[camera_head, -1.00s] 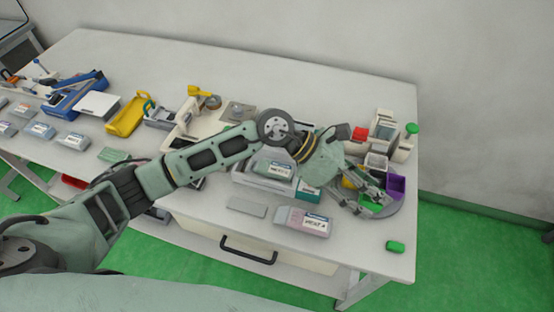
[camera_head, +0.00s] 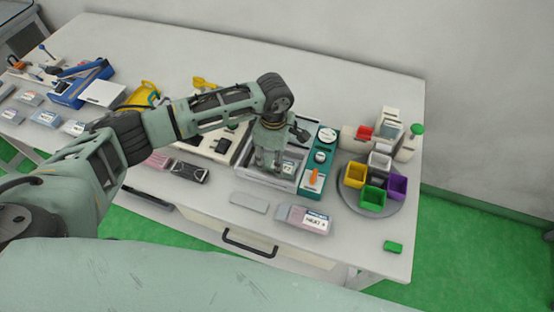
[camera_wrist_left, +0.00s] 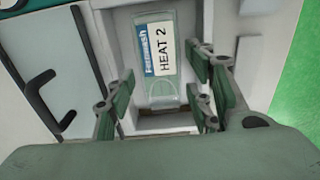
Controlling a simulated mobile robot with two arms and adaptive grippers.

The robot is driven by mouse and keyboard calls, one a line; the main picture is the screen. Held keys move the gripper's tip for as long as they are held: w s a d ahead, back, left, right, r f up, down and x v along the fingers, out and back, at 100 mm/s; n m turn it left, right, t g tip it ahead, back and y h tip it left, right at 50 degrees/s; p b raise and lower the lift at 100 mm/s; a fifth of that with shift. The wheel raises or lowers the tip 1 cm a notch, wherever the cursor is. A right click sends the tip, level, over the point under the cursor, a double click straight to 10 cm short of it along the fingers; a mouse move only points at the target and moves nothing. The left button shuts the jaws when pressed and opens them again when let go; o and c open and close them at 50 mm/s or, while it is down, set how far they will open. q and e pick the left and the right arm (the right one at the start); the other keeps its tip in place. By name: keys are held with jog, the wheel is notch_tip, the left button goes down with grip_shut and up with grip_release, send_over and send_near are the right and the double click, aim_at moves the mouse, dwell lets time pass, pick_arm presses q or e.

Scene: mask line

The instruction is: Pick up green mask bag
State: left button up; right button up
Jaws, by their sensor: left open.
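My left gripper (camera_head: 268,160) points down over a grey tray (camera_head: 243,171) that holds a mask bag (camera_head: 288,167). In the left wrist view the bag (camera_wrist_left: 154,46) is pale grey-green, with a blue strip and a white label reading HEAT 2. My left gripper (camera_wrist_left: 162,102) is open there, its fingers apart on either side of the bag's near end, with nothing between them gripped. In the head view the gripper hides much of the bag. My right gripper is not in view.
A pinkish bag (camera_head: 303,219) and a flat grey plate (camera_head: 249,202) lie in front of the tray. A teal holder (camera_head: 308,182) stands right beside it. Coloured bins sit on a round turntable (camera_head: 351,205).

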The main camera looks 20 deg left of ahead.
pick_arm(q)
jog(key=shift+f, duration=1.05)
jog(key=c, duration=0.6)
jog(key=shift+c, duration=0.2)
jog(key=shift+d+r, duration=0.1)
jog(key=shift+r, duration=0.4)
notch_tip(320, 180, up, 2)
jog(key=shift+w+r+b, duration=0.1)
jog(key=shift+r+b, duration=0.15)
jog(key=shift+b, duration=0.8)
jog(key=s+d+r+b, duration=0.2)
jog(key=s+d+r, duration=0.2)
jog(key=d+r, duration=0.7)
jog(key=shift+r, duration=0.8)
